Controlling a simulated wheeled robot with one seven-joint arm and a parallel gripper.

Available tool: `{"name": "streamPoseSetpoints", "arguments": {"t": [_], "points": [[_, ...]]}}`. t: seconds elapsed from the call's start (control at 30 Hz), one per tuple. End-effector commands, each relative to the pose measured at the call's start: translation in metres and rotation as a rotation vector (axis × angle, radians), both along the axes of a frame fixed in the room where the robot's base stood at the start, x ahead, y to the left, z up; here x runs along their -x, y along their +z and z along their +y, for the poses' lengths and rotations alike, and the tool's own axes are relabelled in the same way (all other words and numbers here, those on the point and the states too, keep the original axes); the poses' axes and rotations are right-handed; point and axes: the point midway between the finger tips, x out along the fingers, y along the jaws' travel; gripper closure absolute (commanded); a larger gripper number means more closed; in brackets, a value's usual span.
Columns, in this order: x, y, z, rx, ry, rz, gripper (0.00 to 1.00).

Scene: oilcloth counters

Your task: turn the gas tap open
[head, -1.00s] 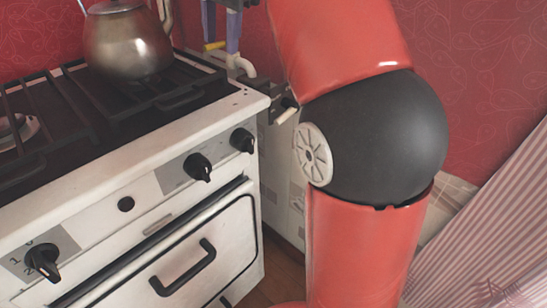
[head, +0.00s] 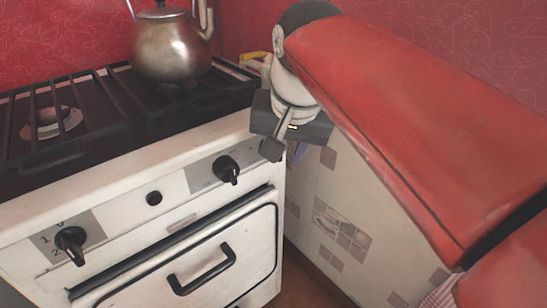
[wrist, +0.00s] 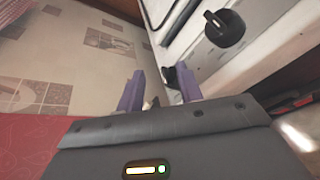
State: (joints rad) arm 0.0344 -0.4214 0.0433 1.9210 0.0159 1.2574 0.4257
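The gas tap's yellow handle (head: 256,56) shows in the head view behind the stove's right corner, beside a pale pipe and partly hidden by my arm. I cannot tell its exact angle. My gripper's dark body (head: 292,122) is in front of and below the tap, near the stove's front right corner, apart from the handle. In the wrist view, my gripper's two purple fingers (wrist: 158,92) stand apart with a gap and hold nothing that I can see. The tap cannot be made out in the wrist view.
The white stove (head: 105,180) has black knobs (head: 227,170) and an oven handle (head: 203,270) along its front. A metal kettle (head: 170,45) stands on its grate.

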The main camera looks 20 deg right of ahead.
Motion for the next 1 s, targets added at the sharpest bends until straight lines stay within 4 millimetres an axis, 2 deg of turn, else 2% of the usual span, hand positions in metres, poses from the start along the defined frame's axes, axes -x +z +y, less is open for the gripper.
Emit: {"name": "streamPoseSetpoints", "arguments": {"t": [0.1, 0.3, 0.67, 0.9, 0.97, 1.0], "points": [[0.011, -0.017, -0.001, 0.021, 0.046, -0.014, 0.64], [0.021, -0.035, -0.002, 0.044, 0.097, -0.027, 0.64], [0.024, -0.038, -0.003, 0.05, 0.11, -0.032, 0.64], [0.022, -0.037, -0.003, 0.05, 0.112, -0.032, 0.93], [0.017, -0.032, -0.002, 0.054, 0.128, -0.037, 1.0], [0.011, -0.027, -0.001, 0.061, 0.15, -0.044, 1.0]]}}
